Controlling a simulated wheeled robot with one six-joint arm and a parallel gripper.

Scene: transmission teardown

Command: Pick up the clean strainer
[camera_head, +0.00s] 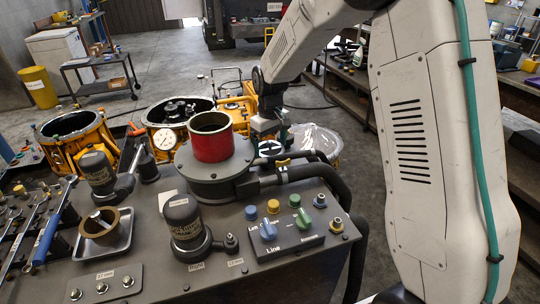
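I cannot tell for sure which thing is the clean strainer. A brown cup-shaped part (103,233) with a metal piece in it sits in a small metal tray (126,238) on the left of the bench. A red open-topped cylinder (212,143) stands upright on a round grey housing. My arm comes down from the upper right, and its wrist hangs behind the housing. My gripper (266,130) is small and partly hidden there, to the right of the red cylinder. Whether it is open or shut does not show.
A panel with coloured knobs (290,228) and black hoses (315,175) take up the bench's right side. Two dark fittings, one labelled Right (186,225), stand up nearby. Wrenches (48,232) lie at left. Yellow open drums (72,138) stand behind. The floor beyond is mostly clear.

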